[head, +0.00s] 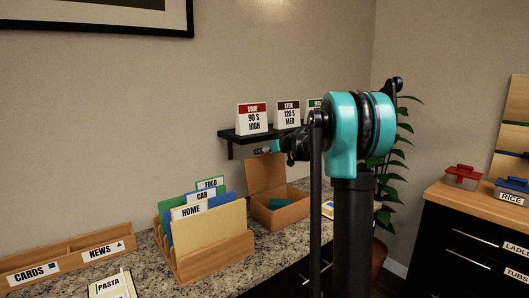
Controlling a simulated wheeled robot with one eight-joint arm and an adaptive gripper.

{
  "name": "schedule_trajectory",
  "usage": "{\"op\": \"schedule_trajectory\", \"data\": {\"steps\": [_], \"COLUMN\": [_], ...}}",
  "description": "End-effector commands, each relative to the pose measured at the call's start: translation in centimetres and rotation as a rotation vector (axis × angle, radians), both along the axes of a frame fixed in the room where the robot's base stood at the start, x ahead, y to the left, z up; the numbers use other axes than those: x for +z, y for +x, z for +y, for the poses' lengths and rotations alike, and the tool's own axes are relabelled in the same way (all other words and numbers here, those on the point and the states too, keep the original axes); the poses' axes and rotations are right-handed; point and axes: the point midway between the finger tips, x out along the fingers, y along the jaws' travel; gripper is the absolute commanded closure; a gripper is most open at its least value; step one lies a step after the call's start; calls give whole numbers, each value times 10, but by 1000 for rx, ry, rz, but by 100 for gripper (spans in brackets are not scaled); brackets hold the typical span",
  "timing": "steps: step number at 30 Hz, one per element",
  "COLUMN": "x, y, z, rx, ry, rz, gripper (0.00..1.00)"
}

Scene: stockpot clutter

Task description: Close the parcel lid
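The parcel (290,214) is a brown cardboard box on the speckled counter. Its lid (265,174) stands up at the back, roughly upright, so the box is open. A teal item (279,203) lies inside. My gripper (265,150) is small and dark in the head view, pointing left, just above the lid's top edge in the picture. I cannot tell whether it touches the lid or stands in front of or behind it. Its fingers are too small to show whether they are open or shut.
A wooden file holder (213,258) with folders stands left of the parcel. A black wall shelf (240,137) with several signs is close behind my gripper. A wooden tray (65,253) is at far left. A plant (402,150) stands behind my arm.

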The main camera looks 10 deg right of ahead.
Motion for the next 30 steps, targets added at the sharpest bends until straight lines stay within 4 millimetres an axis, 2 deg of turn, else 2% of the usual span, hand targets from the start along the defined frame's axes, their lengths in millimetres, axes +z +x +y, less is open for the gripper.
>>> {"op": "schedule_trajectory", "data": {"steps": [6, 7, 22, 30], "x": [0, 0, 0, 0], "y": [0, 0, 0, -2], "z": [0, 0, 0, -2], "rx": [0, 0, 0, -1], "ry": [0, 0, 0, 4], "rz": [0, 0, 0, -10], "gripper": [36, 39, 100, 100]}}
